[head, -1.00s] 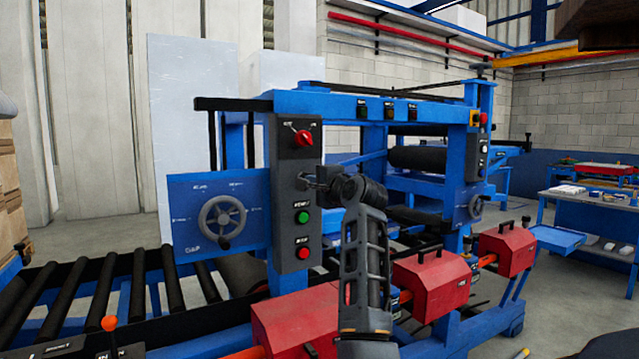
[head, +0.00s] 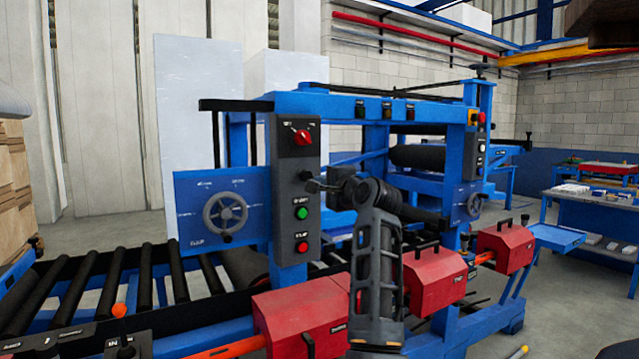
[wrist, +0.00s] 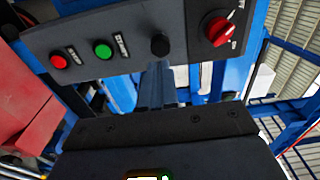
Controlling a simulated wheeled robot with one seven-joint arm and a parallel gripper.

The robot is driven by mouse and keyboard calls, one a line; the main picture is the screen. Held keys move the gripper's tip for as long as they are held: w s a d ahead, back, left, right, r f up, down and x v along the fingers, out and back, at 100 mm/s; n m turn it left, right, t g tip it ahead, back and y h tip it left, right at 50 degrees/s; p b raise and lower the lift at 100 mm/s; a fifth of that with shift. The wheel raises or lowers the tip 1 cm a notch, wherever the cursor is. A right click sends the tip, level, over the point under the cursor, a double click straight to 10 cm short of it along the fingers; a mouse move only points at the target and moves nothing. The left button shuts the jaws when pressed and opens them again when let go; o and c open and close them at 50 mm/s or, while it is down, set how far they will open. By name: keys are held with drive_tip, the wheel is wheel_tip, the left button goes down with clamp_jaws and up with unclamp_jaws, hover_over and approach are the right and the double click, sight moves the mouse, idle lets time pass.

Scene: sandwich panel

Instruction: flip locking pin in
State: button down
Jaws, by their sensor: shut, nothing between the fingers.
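A short lever with an orange ball knob (head: 119,311) stands upright at the lower left in the head view, beside a black plate lettered "IN" (head: 125,350). It looks like the locking pin, but I cannot be sure. My gripper (head: 314,186) is far from it, up and to the right, in front of the grey control panel (head: 284,235). In the wrist view my gripper (wrist: 158,72) has its fingers together and empty, just below a black knob (wrist: 160,45) on the panel. I cannot tell whether they touch it.
The panel carries a red rotary switch (head: 302,137), a green button (head: 301,213) and a red button (head: 301,247). A handwheel (head: 225,217) is to its left. Red boxes (head: 300,318) stand below my arm. A roller conveyor (head: 110,285) runs left of the machine.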

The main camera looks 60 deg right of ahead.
drive_tip(key=b+v, duration=0.1)
drive_tip(key=v, duration=0.6)
drive_tip(key=shift+s, duration=0.2)
drive_tip(key=shift+a+f, duration=0.1)
drive_tip(key=shift+a, duration=0.05)
drive_tip(key=s+a+f+n+y, duration=0.25)
drive_tip(key=a+f+n, duration=0.35)
drive_tip(key=a+f, duration=0.6)
drive_tip(key=s+a+f+n+y, duration=0.1)
drive_tip(key=s+a+f+n, duration=0.35)
drive_tip(key=a+f, duration=0.75)
drive_tip(key=s+a+f+n+y, duration=0.3)
drive_tip(key=s+a+f+n, duration=0.55)
drive_tip(key=s+a, duration=0.3)
drive_tip(key=s+a+r+n+y, duration=0.3)
drive_tip(key=s+a+n, duration=0.2)
drive_tip(key=s+a, duration=0.3)
drive_tip(key=s, duration=0.4)
drive_tip(key=shift+s+a+r+n, duration=0.2)
drive_tip(key=shift+a+n, duration=0.05)
drive_tip(key=shift+n, duration=0.15)
drive_tip(key=shift+y, duration=0.25)
